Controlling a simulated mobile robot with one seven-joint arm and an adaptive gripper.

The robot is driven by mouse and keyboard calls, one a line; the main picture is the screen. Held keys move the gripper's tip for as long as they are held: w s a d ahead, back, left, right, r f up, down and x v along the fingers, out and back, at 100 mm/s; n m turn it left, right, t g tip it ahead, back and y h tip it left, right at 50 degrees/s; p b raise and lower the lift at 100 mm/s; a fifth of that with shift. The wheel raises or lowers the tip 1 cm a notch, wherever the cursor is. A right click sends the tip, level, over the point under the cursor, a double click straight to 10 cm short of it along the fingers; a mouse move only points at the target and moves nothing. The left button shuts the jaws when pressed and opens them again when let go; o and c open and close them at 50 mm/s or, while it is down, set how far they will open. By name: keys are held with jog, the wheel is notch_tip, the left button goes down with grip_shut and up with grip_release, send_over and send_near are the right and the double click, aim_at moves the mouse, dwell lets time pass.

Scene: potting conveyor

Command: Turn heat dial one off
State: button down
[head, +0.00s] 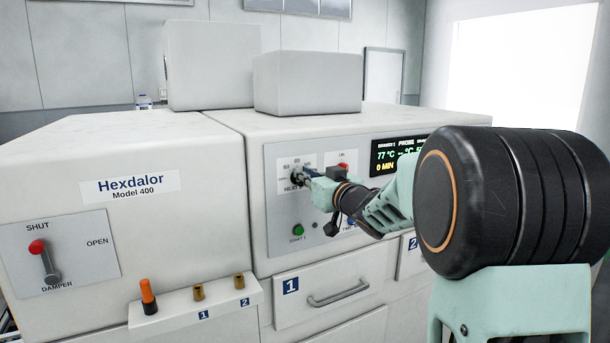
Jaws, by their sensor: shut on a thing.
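Heat dial one (297,174) is a small dark knob on the light control panel of the white machine, with a ring of small markings around its upper side. My gripper (308,175) is at the dial, reaching in from the right, and is shut on it. The fingers and wrist cover part of the dial and most of the label under it, so I cannot read which mark it points at. A green button (298,230) sits below on the same panel, and a red one (344,168) sits to the right.
A display (385,157) reads 77 °C and 0 MIN. Drawer 1 (325,290) with its handle is below the panel. A damper lever (44,262) and an orange-topped plug (148,296) are at left. Two boxes (308,82) (212,65) stand on top.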

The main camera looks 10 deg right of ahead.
jog(key=n+b, duration=0.3)
jog(key=n, duration=0.1)
jog(key=a+f+n+b, duration=0.1)
jog(key=n+b, duration=0.3)
jog(key=n, duration=0.1)
jog(key=n+b, duration=0.4)
jog(key=shift+s+a+f+n, duration=0.3)
jog(key=shift+a+f+n, duration=0.05)
jog(key=shift+a+n, duration=0.05)
jog(key=shift+f+n+b, duration=0.2)
jog(key=shift+n+b, duration=1.2)
jog(key=shift+n, duration=0.6)
jog(key=c, duration=2)
grip_release()
jog(key=shift+s, duration=0.1)
